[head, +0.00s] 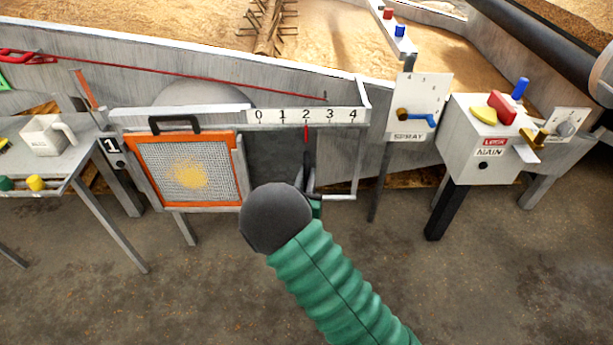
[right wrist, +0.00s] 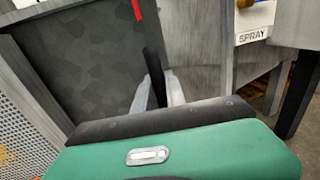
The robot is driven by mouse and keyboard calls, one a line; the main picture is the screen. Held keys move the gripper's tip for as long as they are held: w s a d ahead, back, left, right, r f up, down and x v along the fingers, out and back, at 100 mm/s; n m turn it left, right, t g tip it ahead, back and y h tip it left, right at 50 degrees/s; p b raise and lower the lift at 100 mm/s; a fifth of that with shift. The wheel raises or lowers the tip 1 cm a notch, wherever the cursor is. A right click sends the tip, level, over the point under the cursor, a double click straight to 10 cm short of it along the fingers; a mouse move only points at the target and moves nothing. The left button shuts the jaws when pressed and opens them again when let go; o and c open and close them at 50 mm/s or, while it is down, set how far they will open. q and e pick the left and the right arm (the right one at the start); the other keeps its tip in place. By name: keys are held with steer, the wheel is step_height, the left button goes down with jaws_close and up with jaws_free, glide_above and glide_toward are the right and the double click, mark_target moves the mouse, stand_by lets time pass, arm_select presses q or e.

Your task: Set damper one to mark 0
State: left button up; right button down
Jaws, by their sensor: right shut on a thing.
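Damper one, a dark grey sliding plate (head: 268,158) marked by a "1" sign (head: 110,146), sits under a white scale (head: 270,116) numbered 0 to 4. Its red pointer (head: 306,134) stands at mark 2. The pointer also shows at the top of the right wrist view (right wrist: 137,10). My right gripper (head: 309,183) is shut on the upright black handle (right wrist: 153,65) below the pointer. The fingers (right wrist: 157,92) are on both sides of the handle; its lower end is hidden. My left gripper is in neither view.
An orange-framed mesh screen (head: 146,163) with a black handle is left of the plate. A spray panel (head: 418,95) with a blue lever and a main switch box (head: 462,150) stand to the right. Grain lies in the trough (head: 180,30) behind. The floor in front is clear.

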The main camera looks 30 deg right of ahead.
steer(key=shift+a, duration=0.15)
stand_by(0.4)
steer(key=p, duration=0.3)
glide_toward(267, 163)
steer(key=x, duration=0.4)
steer(key=shift+w, duration=0.2)
steer(key=c, duration=1.4)
jaws_free()
steer(key=shift+o, duration=0.2)
steer(key=shift+f, duration=0.1)
